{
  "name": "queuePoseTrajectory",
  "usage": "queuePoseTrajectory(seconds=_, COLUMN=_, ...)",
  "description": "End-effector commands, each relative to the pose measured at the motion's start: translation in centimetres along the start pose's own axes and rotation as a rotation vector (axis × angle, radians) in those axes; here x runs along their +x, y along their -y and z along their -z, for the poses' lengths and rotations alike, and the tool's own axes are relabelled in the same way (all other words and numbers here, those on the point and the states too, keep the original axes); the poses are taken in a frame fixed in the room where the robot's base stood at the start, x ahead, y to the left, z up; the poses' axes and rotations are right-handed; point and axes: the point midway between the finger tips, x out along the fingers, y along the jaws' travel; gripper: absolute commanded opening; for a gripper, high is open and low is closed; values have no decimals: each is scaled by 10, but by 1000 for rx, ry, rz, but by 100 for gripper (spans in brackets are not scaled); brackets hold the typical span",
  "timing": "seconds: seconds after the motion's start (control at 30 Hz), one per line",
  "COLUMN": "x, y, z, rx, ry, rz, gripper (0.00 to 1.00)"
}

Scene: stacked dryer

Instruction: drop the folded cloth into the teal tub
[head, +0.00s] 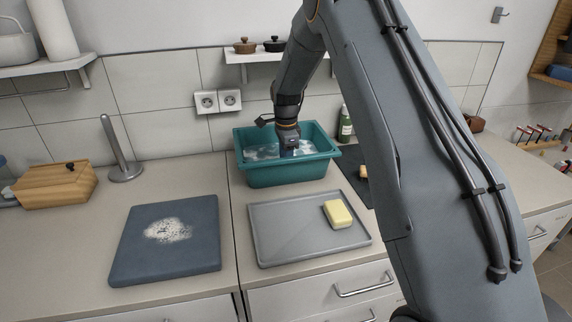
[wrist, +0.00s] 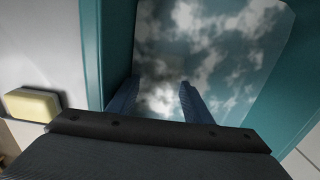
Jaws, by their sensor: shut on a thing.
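The teal tub (head: 285,172) stands at the back of the counter, with a whitish, cloudy surface inside. My gripper (head: 289,146) points down inside the tub's opening, shut on the folded cloth (head: 290,153). Only a small blue part of the cloth shows below my gripper. In the wrist view, the tub's teal wall (wrist: 112,45) runs along the left, and the cloudy surface lies below my gripper. Whether the cloth touches the surface is unclear.
A grey tray (head: 290,235) with a yellow sponge-like block (head: 338,214) lies in front of the tub. A blue board (head: 168,255) with a white patch lies left. A steel upright holder (head: 121,155), a wooden box (head: 55,185) and a green bottle (head: 345,125) stand nearby.

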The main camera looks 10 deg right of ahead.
Motion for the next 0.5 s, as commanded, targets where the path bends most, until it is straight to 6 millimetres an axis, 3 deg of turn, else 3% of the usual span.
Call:
queuePoseTrajectory(seconds=0.1, x=4, y=-4, z=0, rx=0, ry=0, rz=-10, gripper=25)
queuePoseTrajectory(seconds=0.13, x=4, y=-4, z=0, rx=0, ry=0, rz=-11, gripper=51)
queuePoseTrajectory(seconds=0.17, x=4, y=-4, z=0, rx=0, ry=0, rz=-11, gripper=53)
queuePoseTrajectory(seconds=0.5, x=1, y=-3, z=0, rx=0, ry=0, rz=-8, gripper=53)
